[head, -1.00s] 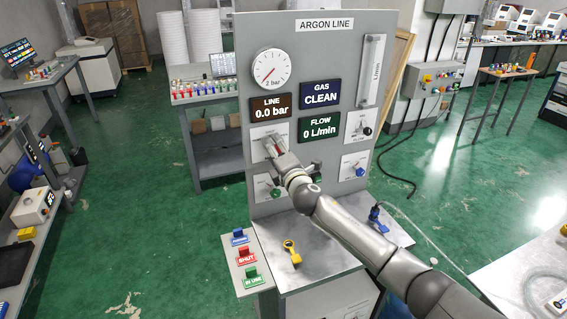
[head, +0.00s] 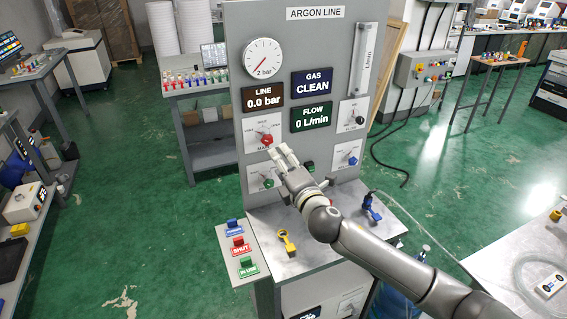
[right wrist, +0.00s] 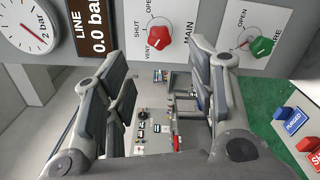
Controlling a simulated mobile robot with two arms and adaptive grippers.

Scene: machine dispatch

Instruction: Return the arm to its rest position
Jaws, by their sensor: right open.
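My right arm comes in from the lower right in the head view. My right gripper (head: 281,153) is open and empty, just below and in front of the red MAIN knob (head: 267,139) on the argon panel (head: 330,185). In the right wrist view the gripper's fingers (right wrist: 160,75) stand wide apart with nothing between them, and the red knob (right wrist: 163,35) shows beyond them, apart from them. My left gripper is not in view.
A green knob (right wrist: 262,46) sits beside the MAIN knob in the wrist view. Below the panel, a shelf (head: 262,262) holds a yellow tag (head: 286,242) and a blue fitting (head: 371,208). A tag board (head: 243,272) stands at its left. A white table (head: 510,240) is at right.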

